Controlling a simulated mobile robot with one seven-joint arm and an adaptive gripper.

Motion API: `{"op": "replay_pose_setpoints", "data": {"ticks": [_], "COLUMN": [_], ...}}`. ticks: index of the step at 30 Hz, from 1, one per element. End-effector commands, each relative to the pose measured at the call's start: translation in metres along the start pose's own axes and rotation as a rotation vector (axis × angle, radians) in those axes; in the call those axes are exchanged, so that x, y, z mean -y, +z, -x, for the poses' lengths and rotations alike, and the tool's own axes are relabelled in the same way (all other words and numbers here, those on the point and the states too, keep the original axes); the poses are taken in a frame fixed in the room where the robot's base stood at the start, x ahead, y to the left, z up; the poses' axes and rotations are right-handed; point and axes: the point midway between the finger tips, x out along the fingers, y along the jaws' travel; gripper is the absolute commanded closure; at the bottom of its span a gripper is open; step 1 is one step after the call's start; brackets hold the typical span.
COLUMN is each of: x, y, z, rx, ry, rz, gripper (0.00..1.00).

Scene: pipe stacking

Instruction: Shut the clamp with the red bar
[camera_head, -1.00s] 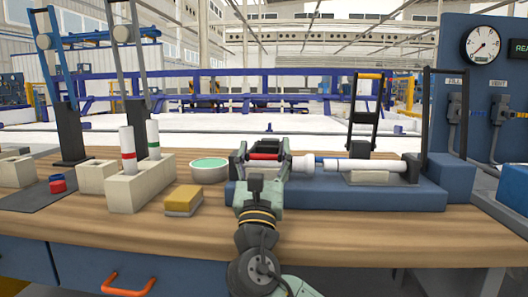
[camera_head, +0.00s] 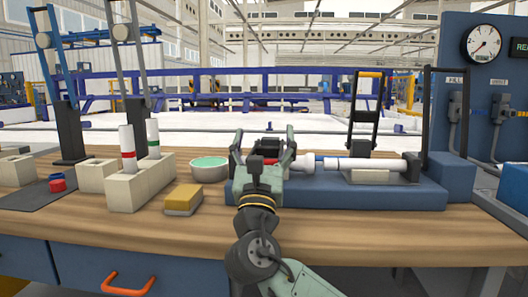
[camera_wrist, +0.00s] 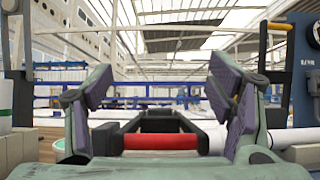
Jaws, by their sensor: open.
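The red bar (camera_wrist: 160,141) spans the near end of a black clamp frame (camera_wrist: 158,122) in the wrist view. The frame lies low, with its arms running away from me. In the head view my gripper hides most of this clamp, at the left end of the blue fixture base (camera_head: 420,194). My gripper (camera_head: 264,143) is open and empty, just in front of the clamp. In the wrist view its two fingers (camera_wrist: 161,82) stand wide apart, left and right of the bar, without gripping it. A white pipe (camera_head: 345,163) lies along the fixture.
A second clamp with a yellow bar (camera_head: 370,75) stands upright at the right of the fixture. A tall black frame (camera_head: 427,115) rises beside it. A yellow sponge (camera_head: 183,199), green-filled bowl (camera_head: 209,168) and beige block holder (camera_head: 140,187) with upright pipes stand left.

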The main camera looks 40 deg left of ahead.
Motion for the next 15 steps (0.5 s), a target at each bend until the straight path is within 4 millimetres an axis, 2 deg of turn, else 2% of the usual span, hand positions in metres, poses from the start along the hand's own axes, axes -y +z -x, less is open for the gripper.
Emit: {"op": "replay_pose_setpoints", "data": {"ticks": [3, 7, 15], "x": [0.000, -0.001, 0.000], "y": [0.022, 0.041, 0.057], "z": [-0.015, -0.029, -0.043], "rx": [0.005, 0.003, -0.002], "ry": [0.000, 0.000, -0.001], "rz": [0.001, 0.001, 0.000], "gripper": [0.25, 0.25, 0.25]}}
